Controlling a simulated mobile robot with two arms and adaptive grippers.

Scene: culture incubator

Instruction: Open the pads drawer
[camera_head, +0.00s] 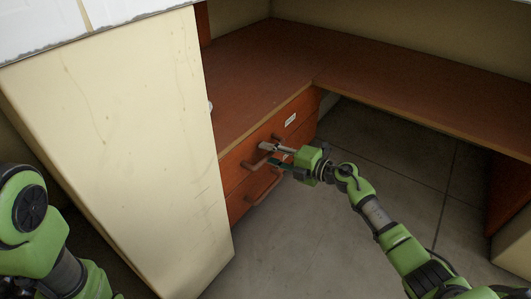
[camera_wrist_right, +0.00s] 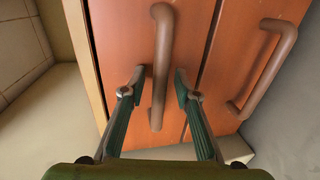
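The reddish-brown drawer unit under the desk has an upper drawer (camera_head: 284,131) with a small white label (camera_head: 290,119) and a lower drawer (camera_head: 246,192). Both look shut; the label's text is too small to read. My right gripper (camera_head: 271,154) is at the upper drawer's handle. In the right wrist view the open fingers of my right gripper (camera_wrist_right: 158,85) stand on either side of the brown bar handle (camera_wrist_right: 161,60), with gaps showing between fingers and bar. My left arm shows at the lower left, but its gripper is out of view.
A pale wall or pillar (camera_head: 135,130) stands close on the left of the drawers. The L-shaped wooden desktop (camera_head: 270,65) overhangs at the top. The lower drawer's handle (camera_wrist_right: 270,65) is beside the upper one. Tiled floor (camera_head: 330,230) in front is clear.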

